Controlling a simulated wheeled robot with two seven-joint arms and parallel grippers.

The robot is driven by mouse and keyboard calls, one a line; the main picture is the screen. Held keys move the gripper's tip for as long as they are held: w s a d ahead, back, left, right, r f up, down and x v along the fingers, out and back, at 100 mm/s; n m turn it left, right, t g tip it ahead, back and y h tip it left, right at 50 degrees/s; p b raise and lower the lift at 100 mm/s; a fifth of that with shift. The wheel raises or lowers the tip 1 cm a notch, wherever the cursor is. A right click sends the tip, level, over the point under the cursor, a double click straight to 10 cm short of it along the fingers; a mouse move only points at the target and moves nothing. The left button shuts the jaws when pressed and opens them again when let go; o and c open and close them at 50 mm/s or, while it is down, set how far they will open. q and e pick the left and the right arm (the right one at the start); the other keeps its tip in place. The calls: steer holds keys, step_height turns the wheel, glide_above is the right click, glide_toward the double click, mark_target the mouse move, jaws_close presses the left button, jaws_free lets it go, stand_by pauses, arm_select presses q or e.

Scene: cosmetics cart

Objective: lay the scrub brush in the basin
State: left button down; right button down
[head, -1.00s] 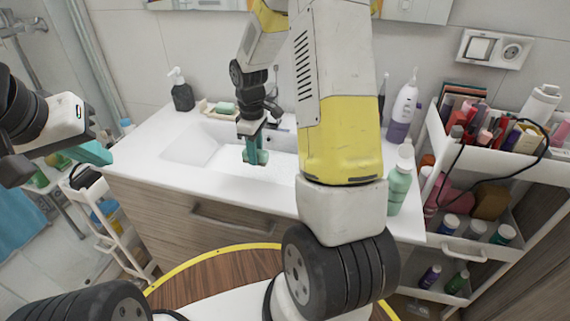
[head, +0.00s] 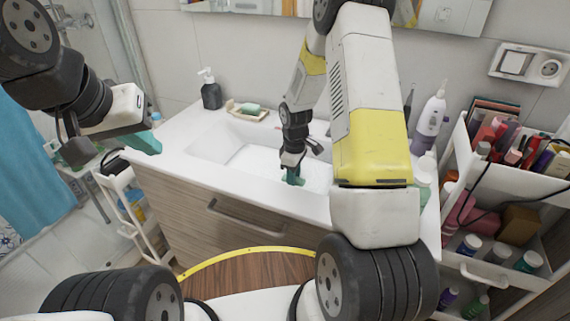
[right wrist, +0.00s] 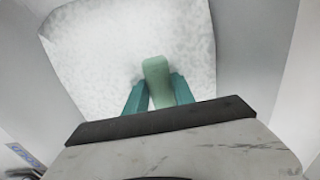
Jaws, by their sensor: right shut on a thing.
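The white basin (head: 213,143) is sunk into the countertop in the head view. Its pale floor also shows in the right wrist view (right wrist: 95,50). My right gripper (head: 293,180) points down inside the basin's outline. In the right wrist view, its teal fingers are shut on a pale green scrub brush (right wrist: 157,75), whose end sticks out past the fingertips over the basin floor. Whether it touches the floor I cannot tell. In the head view the brush is hard to tell from the fingers. My left gripper (head: 143,143) hangs left of the counter; its finger gap is unclear.
A soap dish (head: 238,112) with green soap and a dark pump bottle (head: 211,92) stand behind the basin. Right of it stand a white-and-purple bottle (head: 430,122) and a pale green bottle. A filled cart (head: 462,150) stands at right, a white rack (head: 128,205) at left.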

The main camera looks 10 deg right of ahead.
steer(key=shift+f, duration=0.2)
steer(key=c, duration=1.1)
jaws_free()
steer(key=shift+o, duration=0.2)
steer(key=shift+r, duration=0.1)
steer(key=s+r+m+t, duration=0.1)
steer(key=s+r, duration=0.1)
steer(key=r, duration=0.9)
steer(key=s+r+m+t, duration=0.1)
steer(key=s+r+m, duration=0.15)
steer(key=r, duration=0.95)
steer(key=s+a+r+m+t+y, duration=0.1)
steer(key=s+r+m+t, duration=0.1)
steer(key=s+r, duration=0.3)
steer(key=s+a+r+m+t+y, duration=0.1)
steer(key=s+r+m, duration=0.4)
steer(key=s, duration=0.8)
steer(key=shift+s+r+t, duration=0.35)
steer(key=shift+r+t, duration=0.25)
steer(key=shift+r, duration=0.05)
steer(key=shift+a, duration=0.1)
